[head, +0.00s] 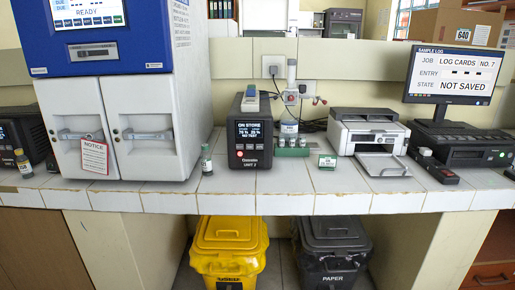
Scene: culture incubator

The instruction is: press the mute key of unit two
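Unit two (250,161) is a dark box labelled "UNIT 2" on the white tiled bench, near the middle of the head view. Its lit screen (249,131) reads "ON STORE" above smaller text. A small red round spot (239,154) sits low on its front face, left of some small white lettering. I cannot tell whether this spot is the mute key. Neither of my grippers is in view.
A small green-capped bottle (206,160) stands left of the unit. Bare tiles (285,180) lie in front.

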